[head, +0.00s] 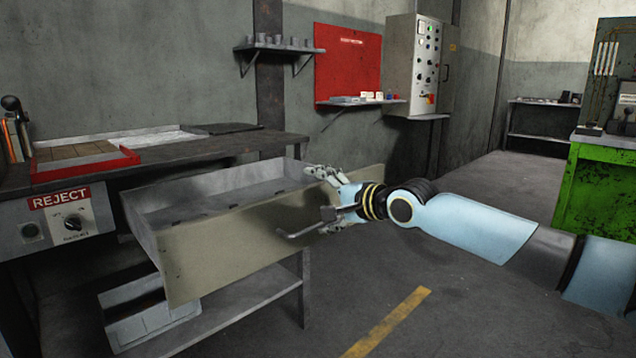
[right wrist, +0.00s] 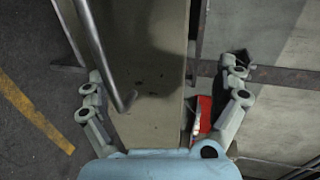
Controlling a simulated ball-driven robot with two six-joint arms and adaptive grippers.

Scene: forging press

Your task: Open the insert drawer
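The insert drawer (head: 225,240) stands pulled out from under the bench, with its grey, empty-looking inside showing behind a beige front panel. Its bar handle (head: 300,232) sticks out from the front near the right part. My right gripper (head: 322,198) is at the right end of the front panel, by the handle. In the right wrist view its fingers (right wrist: 165,92) are spread wide on both sides of the front panel (right wrist: 155,60). The handle (right wrist: 105,60) also lies between them. I cannot tell whether a finger touches the drawer. My left gripper is not in view.
The bench (head: 170,160) carries a red-rimmed tray (head: 85,168) at the left. A REJECT switch panel (head: 62,215) is left of the drawer. A grey bin (head: 140,318) sits on the lower shelf. The floor in front, with a yellow line (head: 390,322), is clear.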

